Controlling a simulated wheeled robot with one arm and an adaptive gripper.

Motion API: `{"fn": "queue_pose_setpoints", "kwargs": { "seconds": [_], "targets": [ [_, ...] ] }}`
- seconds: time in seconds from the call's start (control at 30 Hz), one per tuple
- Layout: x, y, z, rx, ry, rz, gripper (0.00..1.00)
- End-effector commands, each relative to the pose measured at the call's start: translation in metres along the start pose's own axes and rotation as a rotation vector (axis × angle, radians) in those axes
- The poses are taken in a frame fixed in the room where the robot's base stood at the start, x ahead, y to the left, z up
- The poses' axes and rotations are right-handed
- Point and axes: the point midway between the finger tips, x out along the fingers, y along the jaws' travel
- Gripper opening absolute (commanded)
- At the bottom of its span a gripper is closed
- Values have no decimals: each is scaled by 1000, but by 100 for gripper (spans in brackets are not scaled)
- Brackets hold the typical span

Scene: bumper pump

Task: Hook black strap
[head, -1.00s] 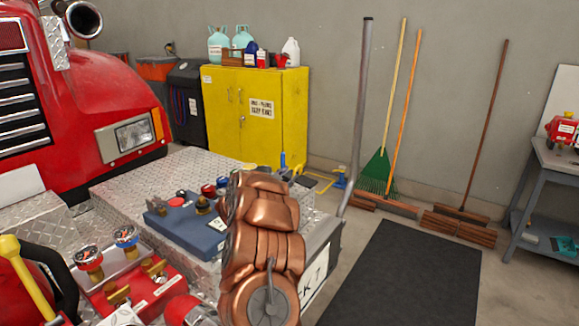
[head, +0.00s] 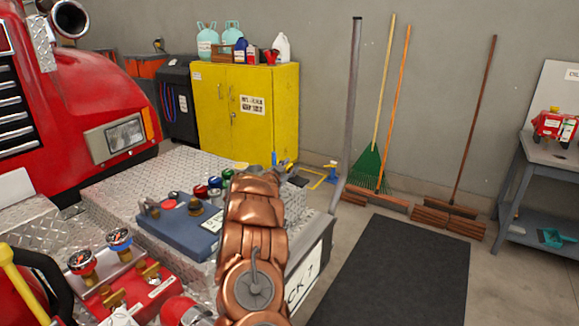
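My copper-coloured arm (head: 252,240) rises from the bottom centre of the head view over the diamond-plate bumper deck (head: 120,185). Its far end lies at the right part of the deck, and my gripper cannot be made out there. I cannot pick out the black strap for certain. A black curved band (head: 45,268) shows at the lower left, beside a red pump part and a yellow handle (head: 14,270); I cannot tell whether it is the strap or a hose.
A blue box with knobs (head: 175,228) and a red gauge panel (head: 115,285) sit left of my arm. The red truck (head: 90,95) is at the left. A yellow cabinet (head: 235,110), brooms and a rake (head: 372,165) stand along the wall. The black floor mat (head: 400,270) is clear.

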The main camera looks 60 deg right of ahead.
Motion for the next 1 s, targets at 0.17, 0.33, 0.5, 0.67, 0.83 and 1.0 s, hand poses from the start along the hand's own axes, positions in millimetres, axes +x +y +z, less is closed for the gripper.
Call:
{"fn": "queue_pose_setpoints", "kwargs": {
  "seconds": [0.17,0.33,0.5,0.67,0.83,1.0],
  "targets": [
    [0,0,0,0,0,-1,37],
    [0,-1,0,0,-1,-1,22],
    [0,-1,0,0,-1,-1,5],
    [0,-1,0,0,-1,-2,0],
    [0,-1,0,0,0,-2,0],
    [0,-1,0,0,-1,-2,0]
  ]
}}
